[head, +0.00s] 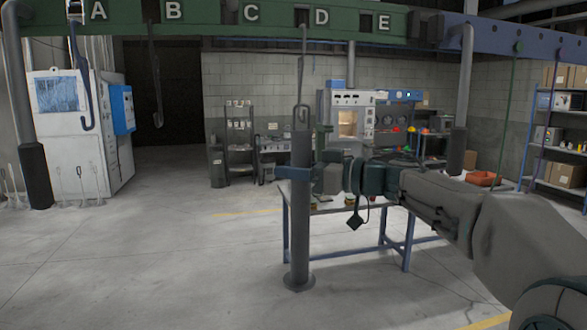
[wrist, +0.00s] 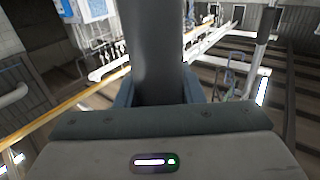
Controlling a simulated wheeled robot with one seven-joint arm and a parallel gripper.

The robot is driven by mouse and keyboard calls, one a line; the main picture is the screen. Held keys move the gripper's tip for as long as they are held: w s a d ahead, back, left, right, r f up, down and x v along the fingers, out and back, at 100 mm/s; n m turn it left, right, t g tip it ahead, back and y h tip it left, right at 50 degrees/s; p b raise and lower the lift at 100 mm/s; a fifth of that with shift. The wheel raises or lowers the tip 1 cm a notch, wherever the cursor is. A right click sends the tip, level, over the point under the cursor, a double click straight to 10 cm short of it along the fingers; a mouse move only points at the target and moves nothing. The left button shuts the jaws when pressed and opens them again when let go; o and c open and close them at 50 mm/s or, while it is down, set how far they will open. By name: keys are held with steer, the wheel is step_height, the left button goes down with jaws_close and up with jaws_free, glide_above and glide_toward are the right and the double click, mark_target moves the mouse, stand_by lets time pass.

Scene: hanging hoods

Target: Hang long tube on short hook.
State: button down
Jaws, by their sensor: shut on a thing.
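A long dark grey tube (head: 299,230) with a wider foot stands upright in the head view, in front of the table. It also fills the upper middle of the wrist view (wrist: 152,50). My gripper (head: 296,172) is shut around its upper part. A thin grey hook (head: 304,65) hangs from the green beam at letter D, its curved end at the tube's top. I cannot tell whether hook and tube are joined. Other hooks hang near A (head: 84,95) and B (head: 155,85). Which hook is the short one is not clear.
The lettered green beam (head: 205,22) runs across the top. A blue-legged table (head: 340,209) stands behind the tube and arm. The floor at left front is clear.

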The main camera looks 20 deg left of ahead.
steer(key=shift+f+b, duration=0.3)
steer(key=shift+f, duration=0.7)
steer(key=c, duration=0.9)
jaws_free()
steer(key=shift+f, duration=0.1)
